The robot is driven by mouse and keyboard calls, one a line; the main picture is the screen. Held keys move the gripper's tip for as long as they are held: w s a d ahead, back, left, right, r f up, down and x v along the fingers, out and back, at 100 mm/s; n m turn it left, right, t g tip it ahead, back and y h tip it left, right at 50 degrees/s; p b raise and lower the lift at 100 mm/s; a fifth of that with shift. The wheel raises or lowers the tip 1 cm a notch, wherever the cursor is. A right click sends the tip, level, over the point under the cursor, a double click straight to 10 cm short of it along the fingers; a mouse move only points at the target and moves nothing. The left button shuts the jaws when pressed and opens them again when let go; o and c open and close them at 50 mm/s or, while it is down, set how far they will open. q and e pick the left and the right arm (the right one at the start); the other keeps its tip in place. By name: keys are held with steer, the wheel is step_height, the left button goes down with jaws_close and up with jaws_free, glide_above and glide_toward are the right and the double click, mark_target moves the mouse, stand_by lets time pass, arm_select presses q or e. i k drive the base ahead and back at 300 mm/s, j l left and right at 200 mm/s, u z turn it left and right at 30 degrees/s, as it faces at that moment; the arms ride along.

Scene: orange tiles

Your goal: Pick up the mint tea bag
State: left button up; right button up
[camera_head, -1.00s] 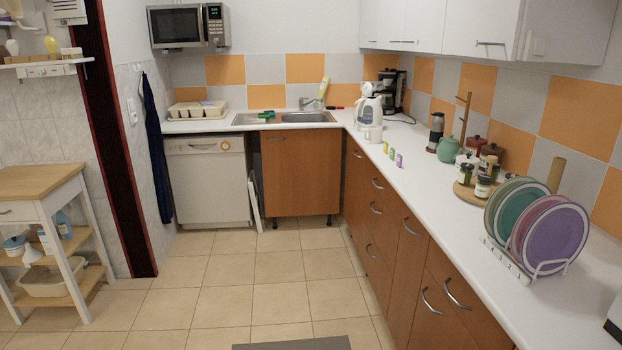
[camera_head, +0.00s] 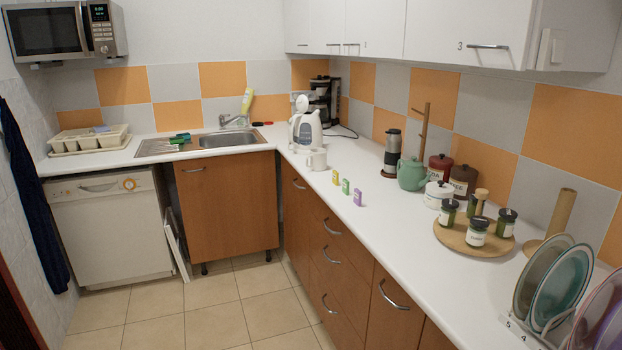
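Three small tea bags stand in a row near the front edge of the white counter (camera_head: 385,222) on the right. One is yellow (camera_head: 335,177), one is green (camera_head: 346,187) and one is purple (camera_head: 358,197). Their labels are too small to read, so I cannot tell for sure which is mint. Neither of my grippers is in view.
A white mug (camera_head: 317,160) and a kettle (camera_head: 305,125) stand behind the tea bags. A green teapot (camera_head: 411,174), a round wooden tray (camera_head: 452,238) with jars and a plate rack (camera_head: 520,328) are to their right. Tiled floor (camera_head: 215,325) is clear in front.

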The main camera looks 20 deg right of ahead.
mark_target(345, 189)
steer(key=i+z, duration=0.2)
steer(key=i, duration=0.25)
steer(key=i+j+z, duration=0.2)
steer(key=i, duration=0.25)
steer(key=i+j+z, duration=0.2)
steer(key=i, duration=0.25)
steer(key=i+j+z, duration=0.3)
steer(key=i+z, duration=0.15)
steer(key=i+j+z, duration=0.7)
steer(key=j+z, duration=0.2)
steer(key=j, duration=0.15)
